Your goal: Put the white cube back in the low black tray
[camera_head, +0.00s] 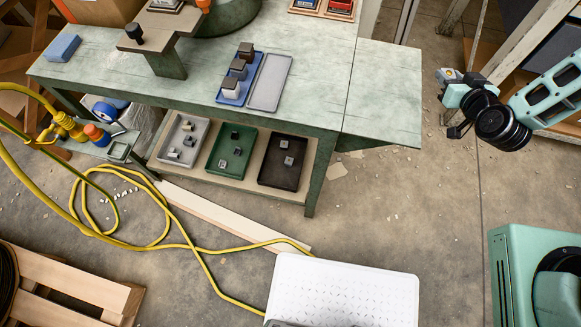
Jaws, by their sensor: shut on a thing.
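My gripper (449,92) is at the right, over bare floor, away from the bench and trays. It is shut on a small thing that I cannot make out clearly. The low black tray (272,181) is on the lower shelf of the bench, at its right end, with small grey blocks in it. A pale block with a dark top (230,89) stands at the front of the blue tray (224,101) on the bench top, with a grey and a brown block behind it. I cannot tell whether any of these is the white cube.
A green tray (219,172) and a grey tray (170,154) with small blocks are left of the black tray. The bench top overhangs them. An empty grey tray (269,82) lies on top. A yellow hose (200,247) crosses the floor. The floor right of the bench is mostly clear.

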